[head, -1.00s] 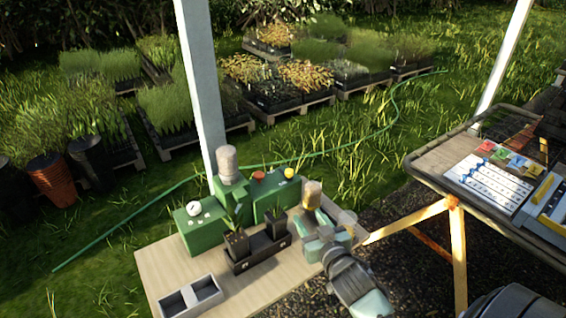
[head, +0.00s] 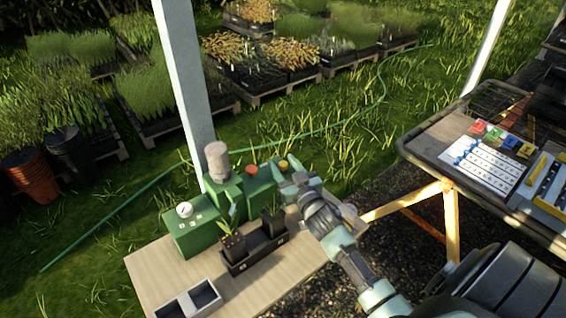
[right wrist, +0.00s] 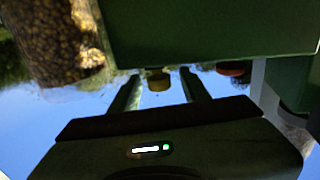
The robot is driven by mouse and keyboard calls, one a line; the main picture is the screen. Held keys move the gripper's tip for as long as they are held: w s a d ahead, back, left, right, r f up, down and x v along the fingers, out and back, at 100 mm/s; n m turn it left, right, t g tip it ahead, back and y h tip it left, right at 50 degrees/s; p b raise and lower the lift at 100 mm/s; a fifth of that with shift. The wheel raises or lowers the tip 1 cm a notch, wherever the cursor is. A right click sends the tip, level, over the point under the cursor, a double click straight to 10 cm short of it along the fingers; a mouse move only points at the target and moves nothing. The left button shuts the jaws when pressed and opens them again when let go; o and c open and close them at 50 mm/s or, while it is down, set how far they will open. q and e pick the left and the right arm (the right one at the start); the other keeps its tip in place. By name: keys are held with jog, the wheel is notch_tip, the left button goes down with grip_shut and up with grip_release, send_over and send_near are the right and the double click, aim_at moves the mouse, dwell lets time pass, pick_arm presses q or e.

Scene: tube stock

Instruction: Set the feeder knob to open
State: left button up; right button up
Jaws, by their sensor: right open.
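The green feeder machine (head: 222,200) stands at the back of the wooden table, with a pale hopper on top. A yellow knob (head: 283,164) and a red button (head: 251,170) sit on its right part; a white round dial (head: 184,209) is on its left box. My right gripper (head: 288,182) is open, close to the yellow knob. In the right wrist view the yellow knob (right wrist: 158,82) appears between the two open fingers (right wrist: 160,90); contact cannot be told. The red button (right wrist: 232,69) lies to its right. My left gripper is not in view.
A black tray (head: 256,254) with potted plants and a grey two-cell box (head: 188,302) stand on the table (head: 150,268). The hopper (right wrist: 55,40) is close at left in the wrist view. A second table (head: 425,150) with a label sheet is at right.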

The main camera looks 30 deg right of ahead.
jog(key=shift+w, duration=0.15)
grip_shut()
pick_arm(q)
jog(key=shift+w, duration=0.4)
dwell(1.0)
pick_arm(e)
jog(key=w+b, duration=0.1)
jog(key=w, duration=0.4)
jog(key=shift+a+b, duration=0.15)
jog(key=shift+b, duration=0.15)
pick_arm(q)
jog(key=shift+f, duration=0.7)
pick_arm(e)
jog(key=shift+s+r, duration=0.15)
